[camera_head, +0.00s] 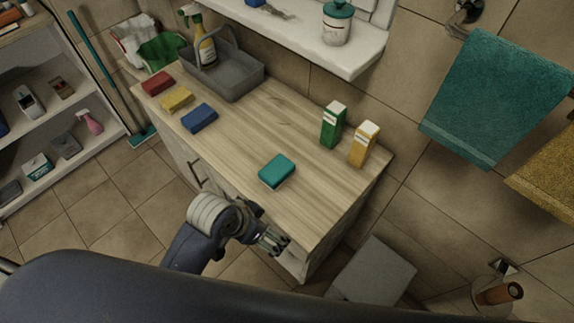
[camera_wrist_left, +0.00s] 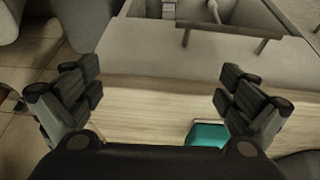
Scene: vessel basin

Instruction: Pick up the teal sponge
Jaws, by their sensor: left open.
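The teal sponge (camera_head: 277,170) lies flat on the wooden counter (camera_head: 250,130), toward its front right part. In the left wrist view the sponge (camera_wrist_left: 207,135) shows at the bottom, just inside the right-hand finger, partly cut off by the gripper body. My left gripper (camera_head: 273,243) is at the counter's front edge, nearer to me than the sponge and apart from it. In the left wrist view the left gripper (camera_wrist_left: 160,90) has its fingers wide apart with nothing held between them. My right gripper is not in view.
Red (camera_head: 158,83), yellow (camera_head: 177,99) and blue (camera_head: 199,118) sponges lie at the counter's left. A grey caddy (camera_head: 240,77) stands behind them. Green (camera_head: 333,125) and yellow (camera_head: 363,144) boxes stand behind and right of the teal sponge. The counter around the sponge is clear.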

